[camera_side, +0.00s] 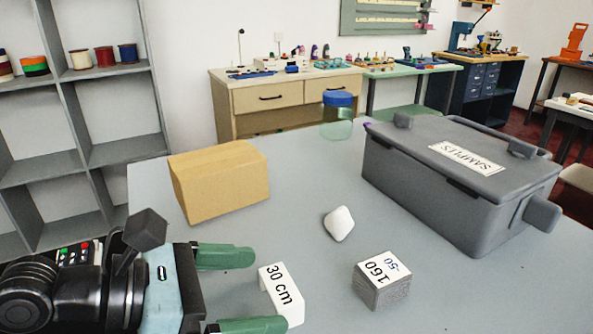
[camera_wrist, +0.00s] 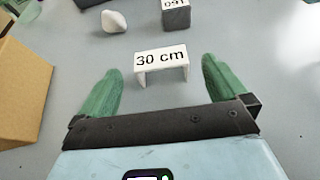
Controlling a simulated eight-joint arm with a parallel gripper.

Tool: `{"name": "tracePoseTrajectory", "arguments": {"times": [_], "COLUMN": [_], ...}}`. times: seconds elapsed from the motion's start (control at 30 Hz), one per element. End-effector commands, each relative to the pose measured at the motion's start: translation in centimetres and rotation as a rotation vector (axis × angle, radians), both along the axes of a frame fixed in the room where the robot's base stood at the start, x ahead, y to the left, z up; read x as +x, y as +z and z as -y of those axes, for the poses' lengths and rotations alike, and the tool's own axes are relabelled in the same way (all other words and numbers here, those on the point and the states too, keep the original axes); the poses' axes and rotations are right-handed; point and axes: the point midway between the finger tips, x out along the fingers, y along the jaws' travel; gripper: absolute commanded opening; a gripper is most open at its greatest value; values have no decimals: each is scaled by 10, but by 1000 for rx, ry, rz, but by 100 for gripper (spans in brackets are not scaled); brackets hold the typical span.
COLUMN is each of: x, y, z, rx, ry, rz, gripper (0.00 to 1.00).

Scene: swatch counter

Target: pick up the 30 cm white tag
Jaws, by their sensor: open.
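The white tag marked "30 cm" (camera_side: 281,294) stands on the grey table, shaped like a small bridge with two legs. In the wrist view the tag (camera_wrist: 161,60) lies ahead, centred between my fingertips and slightly beyond them. My gripper (camera_side: 248,291) has two green fingers and is open and empty. In the side view its fingers point right, one on the far side and one on the near side of the tag. In the wrist view my gripper (camera_wrist: 162,72) shows a wide gap, and neither finger touches the tag.
A cardboard box (camera_side: 219,181) is behind. A grey SAMPLES case (camera_side: 450,185) and a blue-lidded jar (camera_side: 337,115) stand further back. The front right table is clear.

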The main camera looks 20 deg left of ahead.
Motion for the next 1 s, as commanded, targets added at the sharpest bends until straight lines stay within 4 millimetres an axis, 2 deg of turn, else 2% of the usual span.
{"name": "tracePoseTrajectory", "arguments": {"times": [0.5,0.9,1.0], "x": [24,28,28], "y": [-17,-20,-20], "z": [28,31,31], "rx": [-1,0,-1], "ry": [-4,-4,-4], "rz": [0,0,0], "gripper": [100,100,85]}}
